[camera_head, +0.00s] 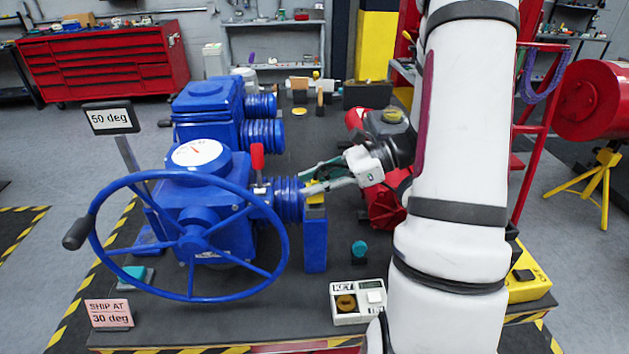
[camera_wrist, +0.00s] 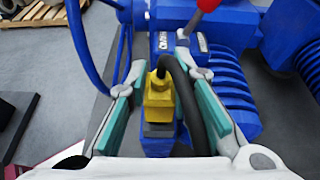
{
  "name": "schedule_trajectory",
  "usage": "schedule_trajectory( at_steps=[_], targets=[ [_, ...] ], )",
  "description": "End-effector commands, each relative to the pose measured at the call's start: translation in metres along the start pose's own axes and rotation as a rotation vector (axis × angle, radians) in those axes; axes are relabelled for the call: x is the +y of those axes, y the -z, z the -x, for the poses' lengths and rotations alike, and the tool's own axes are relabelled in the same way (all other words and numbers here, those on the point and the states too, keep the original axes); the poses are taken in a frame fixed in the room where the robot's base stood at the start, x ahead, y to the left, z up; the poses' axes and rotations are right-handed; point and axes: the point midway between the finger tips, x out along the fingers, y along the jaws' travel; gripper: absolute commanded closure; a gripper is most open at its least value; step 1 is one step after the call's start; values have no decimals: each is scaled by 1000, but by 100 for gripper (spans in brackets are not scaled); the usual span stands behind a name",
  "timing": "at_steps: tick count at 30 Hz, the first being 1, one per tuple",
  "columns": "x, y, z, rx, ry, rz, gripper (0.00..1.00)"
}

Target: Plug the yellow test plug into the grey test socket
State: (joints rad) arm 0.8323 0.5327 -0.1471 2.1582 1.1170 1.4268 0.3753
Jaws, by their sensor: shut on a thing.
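The yellow test plug (camera_head: 316,198) is upright at the top of a blue post (camera_head: 315,245) beside the blue actuator. In the wrist view the plug (camera_wrist: 158,98) is between my fingers, with a black cable curving from its top. A grey block (camera_wrist: 158,130), seemingly the test socket, shows directly below the plug. I cannot tell whether the plug is seated in it or just above it. My gripper (camera_head: 308,180) reaches in from the right, and its teal-padded fingers (camera_wrist: 161,62) flank the plug, shut on it. The contact itself is not clearly visible.
The blue handwheel (camera_head: 190,237) and ribbed actuator housing (camera_head: 287,197) stand close on the left. A red lever (camera_head: 257,160) rises just behind the fingers. A teal button (camera_head: 359,249) and a white key box (camera_head: 358,301) are at the front. Bare bench shows between them.

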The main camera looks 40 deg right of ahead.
Motion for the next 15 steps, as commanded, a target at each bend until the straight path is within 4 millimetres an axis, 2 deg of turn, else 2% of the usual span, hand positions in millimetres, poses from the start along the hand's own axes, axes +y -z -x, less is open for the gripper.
schedule_trajectory(
  at_steps=[15],
  targets=[
    [0,11,-5,0,1,0,100]
  ],
)
